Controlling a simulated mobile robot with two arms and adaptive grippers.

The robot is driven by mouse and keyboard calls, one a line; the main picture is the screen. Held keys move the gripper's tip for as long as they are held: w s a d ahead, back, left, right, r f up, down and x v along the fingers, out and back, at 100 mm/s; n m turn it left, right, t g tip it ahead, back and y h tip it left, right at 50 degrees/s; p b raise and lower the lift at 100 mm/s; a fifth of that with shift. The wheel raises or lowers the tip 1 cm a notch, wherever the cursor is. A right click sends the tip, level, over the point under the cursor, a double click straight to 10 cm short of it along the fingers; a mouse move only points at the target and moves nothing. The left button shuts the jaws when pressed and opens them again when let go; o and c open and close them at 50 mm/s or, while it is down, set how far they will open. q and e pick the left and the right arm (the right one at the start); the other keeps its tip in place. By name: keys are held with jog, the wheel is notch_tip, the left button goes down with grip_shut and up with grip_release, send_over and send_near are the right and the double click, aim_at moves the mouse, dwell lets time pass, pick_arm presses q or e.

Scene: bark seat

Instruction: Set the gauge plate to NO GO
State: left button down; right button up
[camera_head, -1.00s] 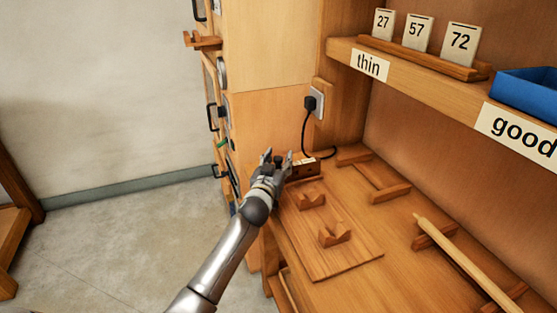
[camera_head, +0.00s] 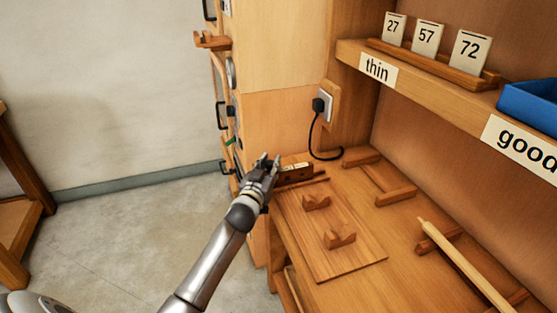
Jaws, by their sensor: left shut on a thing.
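A small wooden block with a white label on top (camera_head: 296,174), which looks like the gauge plate, sits at the back left of the bench, beside the wall post. Its label is too small to read. My left gripper (camera_head: 265,163) is at the block's left end, shut on it. The fingers hide that end of the block. A thin wooden strip shows just in front of the block. My right gripper is not in view.
A board with two notched wooden rests (camera_head: 341,236) lies in front of the block. A black cord (camera_head: 314,135) hangs from the outlet behind it. A pale wooden rod (camera_head: 466,264) lies at the right. A shelf with numbered cards (camera_head: 427,38) and a blue tray (camera_head: 533,105) overhangs the bench.

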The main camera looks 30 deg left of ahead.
pick_arm(q)
jog(key=shift+s+a+f, duration=0.1)
jog(key=shift+a, duration=0.05)
jog(key=c, duration=1.2)
grip_release()
jog(key=shift+s+a, duration=0.1)
jog(key=v, duration=1.2)
